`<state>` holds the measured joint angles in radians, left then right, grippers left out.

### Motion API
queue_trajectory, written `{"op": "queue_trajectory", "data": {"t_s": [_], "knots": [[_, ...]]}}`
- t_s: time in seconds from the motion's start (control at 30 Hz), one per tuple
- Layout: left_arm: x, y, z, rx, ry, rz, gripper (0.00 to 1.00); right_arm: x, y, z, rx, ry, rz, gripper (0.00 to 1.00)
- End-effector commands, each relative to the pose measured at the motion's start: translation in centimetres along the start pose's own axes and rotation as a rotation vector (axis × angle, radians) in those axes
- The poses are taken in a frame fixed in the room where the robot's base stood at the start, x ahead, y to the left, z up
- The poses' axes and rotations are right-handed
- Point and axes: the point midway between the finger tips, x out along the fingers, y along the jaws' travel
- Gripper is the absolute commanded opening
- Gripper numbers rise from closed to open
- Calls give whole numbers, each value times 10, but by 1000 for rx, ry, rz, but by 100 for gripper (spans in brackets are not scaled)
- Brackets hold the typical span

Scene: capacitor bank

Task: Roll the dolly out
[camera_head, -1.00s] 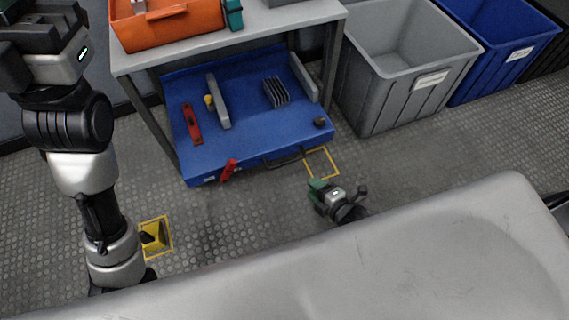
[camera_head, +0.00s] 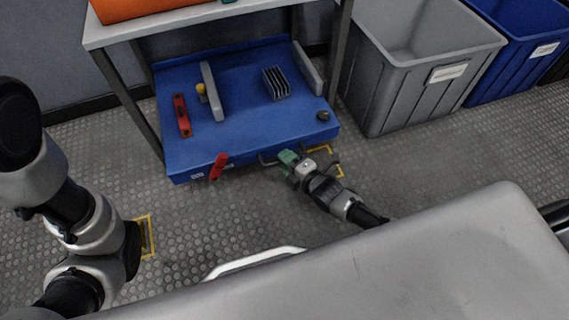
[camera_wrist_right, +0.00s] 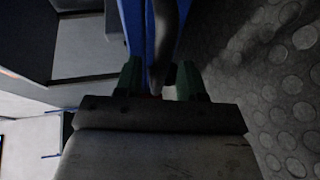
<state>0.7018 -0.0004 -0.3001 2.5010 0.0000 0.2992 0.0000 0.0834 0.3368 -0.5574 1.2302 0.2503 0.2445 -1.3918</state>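The blue dolly (camera_head: 240,135) stands under the grey table, with its front edge toward me. A thin handle (camera_head: 268,160) sits on its front side, and a red lever (camera_head: 218,166) is to the left of that. My right gripper (camera_head: 290,160) is at the right part of the handle. In the right wrist view, its green fingers (camera_wrist_right: 160,80) are apart, with the dark handle bar (camera_wrist_right: 164,40) between them. A gap shows beside the bar, so the fingers do not look closed on it. My left arm is at the left edge; its gripper is out of view.
On the dolly lie a red tool (camera_head: 181,116), a grey bar (camera_head: 212,92) and a finned block (camera_head: 276,84). Table legs (camera_head: 127,100) flank the dolly. A grey bin (camera_head: 410,85) and a blue bin (camera_head: 520,50) stand right.

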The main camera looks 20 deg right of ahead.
Motion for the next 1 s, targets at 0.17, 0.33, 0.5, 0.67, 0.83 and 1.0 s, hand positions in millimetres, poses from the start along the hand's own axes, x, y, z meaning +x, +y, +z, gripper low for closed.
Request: {"op": "queue_trajectory", "data": {"t_s": [0.17,0.33,0.5,0.67,0.83,1.0], "knots": [[-7,1,-2,0,-1,0,0,11,0,0,2,0,1,40],[-6,1,-2,0,-1,0,0,11,1,0,2,0,0,40],[-6,1,-2,0,0,1,0,11,1,0,2,0,0,27],[-6,2,-2,0,0,1,0,11,1,0,1,0,0,3],[-6,2,-2,0,0,1,0,11,0,0,1,0,0,0],[-6,1,-2,0,0,1,0,10,0,1,1,0,-1,0]]}}
